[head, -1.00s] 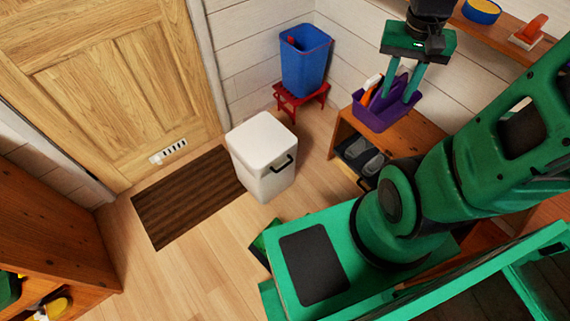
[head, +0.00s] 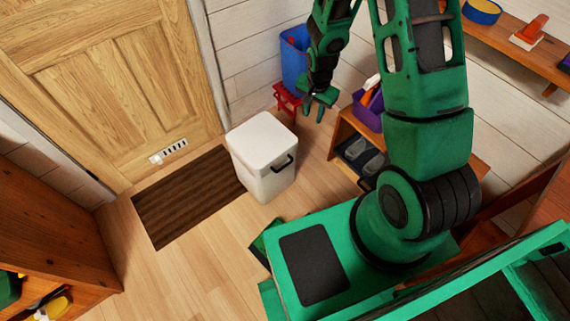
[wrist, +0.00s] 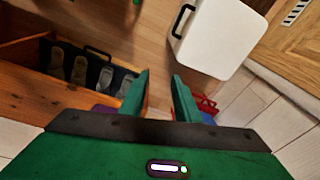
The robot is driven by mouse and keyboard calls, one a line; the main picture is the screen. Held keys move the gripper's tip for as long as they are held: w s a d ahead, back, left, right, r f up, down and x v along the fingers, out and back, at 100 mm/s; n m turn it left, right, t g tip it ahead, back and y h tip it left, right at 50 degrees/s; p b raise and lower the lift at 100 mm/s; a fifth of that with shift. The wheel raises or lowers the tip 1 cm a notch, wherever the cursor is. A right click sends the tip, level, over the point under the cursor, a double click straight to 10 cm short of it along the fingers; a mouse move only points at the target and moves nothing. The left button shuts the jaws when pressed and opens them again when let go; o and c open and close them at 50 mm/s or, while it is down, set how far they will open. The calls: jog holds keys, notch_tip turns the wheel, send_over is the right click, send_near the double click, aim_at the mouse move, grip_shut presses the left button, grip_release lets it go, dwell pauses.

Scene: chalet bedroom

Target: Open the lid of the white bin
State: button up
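The white bin (head: 262,165) stands upright on the wooden floor with its lid (head: 261,139) closed. A black handle (head: 284,163) is on its front right side. The bin also shows in the wrist view (wrist: 222,38), with the handle (wrist: 182,20) at its left edge. My gripper (head: 317,110) is in the air to the upper right of the bin in the head view, apart from it. In the wrist view my gripper (wrist: 158,92) has its two green fingers spread with an empty gap between them.
A wooden shelf unit (head: 345,128) with a purple caddy (head: 367,112) and shoes is to the right. A dark mat (head: 190,196) lies left of the bin. Floor before the bin is clear.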

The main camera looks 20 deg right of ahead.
aim_at(285, 166)
jog(key=a+f+m, duration=0.1)
jog(key=a+f, duration=0.2)
jog(key=f, duration=0.6)
jog(key=a+f+y, duration=0.1)
jog(key=a+f, duration=0.2)
jog(key=f, duration=0.7)
jog(key=w+a+f+m, duration=0.1)
jog(key=a+f, duration=0.3)
jog(key=f, duration=0.6)
jog(key=shift+f+m, duration=0.1)
jog(key=shift+m, duration=0.2)
jog(key=shift+w, duration=0.1)
grip_shut()
